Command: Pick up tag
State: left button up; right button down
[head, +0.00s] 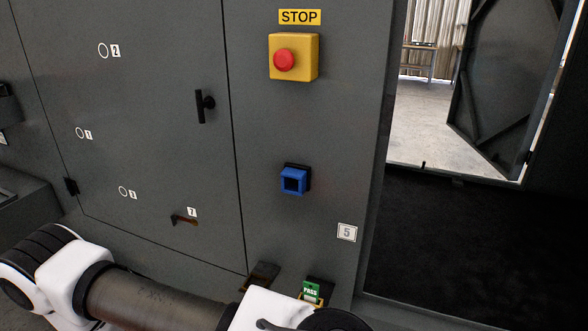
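A small green tag (311,291) marked PASS stands in a dark holder (325,286) low on the cabinet's right panel, at the bottom of the head view. A pale yellowish edge shows at the tag's lower end. My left arm crosses the bottom of the picture from the left, and its white wrist part lies just left of and below the tag. The fingers of my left gripper are outside the picture, so I cannot see whether they hold anything. My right arm and gripper are not in view.
A blue square socket (293,181) and a yellow box with a red stop button (284,59) stick out from the panel. A black door handle (203,104) and a small bracket (184,220) are further left. Dark floor (450,255) and an open doorway lie right.

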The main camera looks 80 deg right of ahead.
aim_at(310, 289)
jog(key=z, duration=2.55)
